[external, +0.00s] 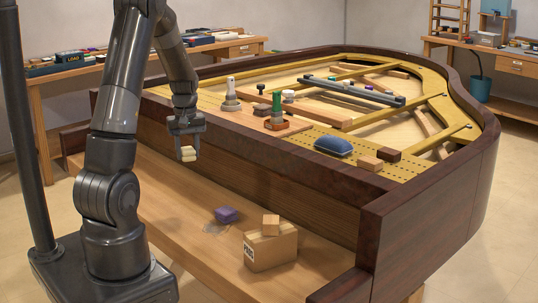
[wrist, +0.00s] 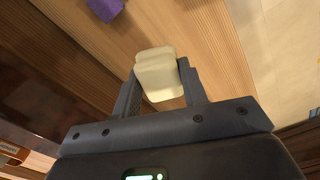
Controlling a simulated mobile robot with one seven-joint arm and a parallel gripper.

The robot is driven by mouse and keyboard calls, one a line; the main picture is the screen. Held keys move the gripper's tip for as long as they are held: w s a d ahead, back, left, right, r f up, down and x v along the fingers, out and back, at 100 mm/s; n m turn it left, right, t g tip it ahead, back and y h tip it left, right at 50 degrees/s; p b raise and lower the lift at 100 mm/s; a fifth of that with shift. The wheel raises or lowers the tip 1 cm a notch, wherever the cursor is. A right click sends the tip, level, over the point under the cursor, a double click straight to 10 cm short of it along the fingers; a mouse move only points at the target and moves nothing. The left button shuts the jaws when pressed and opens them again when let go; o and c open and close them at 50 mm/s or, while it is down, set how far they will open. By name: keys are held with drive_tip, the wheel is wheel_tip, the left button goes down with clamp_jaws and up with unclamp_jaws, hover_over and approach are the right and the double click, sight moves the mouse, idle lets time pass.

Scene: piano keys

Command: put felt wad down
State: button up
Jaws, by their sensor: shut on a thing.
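The felt wad (wrist: 158,75) is a cream, rounded block. In the wrist view it sits between the two fingers of my gripper (wrist: 160,88), which are shut on it. In the external view the wad (external: 187,154) hangs below my gripper (external: 186,145), in the air above the left part of the piano's wooden key shelf (external: 155,195). The wad appears clear of the shelf.
A purple block (external: 227,215) lies on the shelf, right of my gripper. A cardboard box (external: 270,248) with a small wooden block (external: 271,225) on top stands further right. The piano's dark rim (external: 300,160) rises behind. Shelf between gripper and purple block looks clear.

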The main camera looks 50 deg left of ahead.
wheel_tip(320, 180, down, 7)
hover_over(167, 202)
wheel_tip(167, 202, down, 7)
drive_tip(key=shift+a+f, duration=0.1)
drive_tip(key=shift+f, duration=1.95)
drive_tip(key=shift+f, duration=0.1)
drive_tip(key=o, duration=0.9)
drive_tip(key=shift+o, duration=0.2)
wheel_tip(167, 202, up, 12)
